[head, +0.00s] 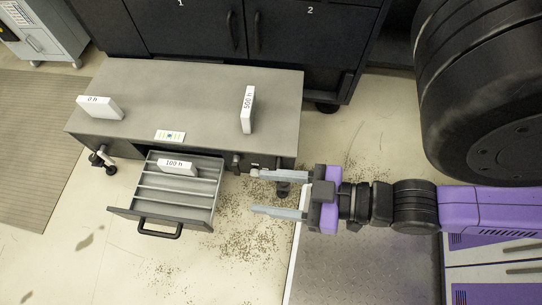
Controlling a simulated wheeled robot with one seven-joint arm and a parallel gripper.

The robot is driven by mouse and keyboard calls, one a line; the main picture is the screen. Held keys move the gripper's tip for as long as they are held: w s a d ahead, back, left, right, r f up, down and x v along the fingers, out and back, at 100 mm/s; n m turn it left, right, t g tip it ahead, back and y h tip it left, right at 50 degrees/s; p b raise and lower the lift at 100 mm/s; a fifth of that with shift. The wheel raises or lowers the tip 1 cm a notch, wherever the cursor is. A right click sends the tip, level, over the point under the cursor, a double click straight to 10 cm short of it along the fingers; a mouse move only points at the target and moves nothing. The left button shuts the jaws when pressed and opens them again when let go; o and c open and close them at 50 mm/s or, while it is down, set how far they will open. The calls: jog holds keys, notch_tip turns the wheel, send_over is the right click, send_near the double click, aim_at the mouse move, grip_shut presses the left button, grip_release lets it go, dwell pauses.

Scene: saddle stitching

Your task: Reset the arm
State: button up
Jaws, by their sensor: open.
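My gripper (279,193) is at the end of my purple and black arm, which reaches in from the right. Its two grey fingers are spread apart and point left, with nothing between them. It hangs right of an open drawer (148,203), in front of the right end of a grey bench (190,95), apart from the drawer as seen from above. The drawer is pulled out toward the bottom of the view and has several slots. A white block marked "100 h" (177,168) lies in the back of it.
On the bench top stand a white block marked "0 h" (98,107) and one marked "500 h" (248,109), with a small label (170,136) near the front edge. Black cabinets (200,32) are behind. Dark crumbs (245,240) litter the floor. The floor at lower left is open.

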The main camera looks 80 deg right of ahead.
jog(key=shift+s, duration=0.1)
notch_tip(320, 180, up, 14)
jog(key=p, duration=1.4)
jog(key=shift+r, duration=0.15)
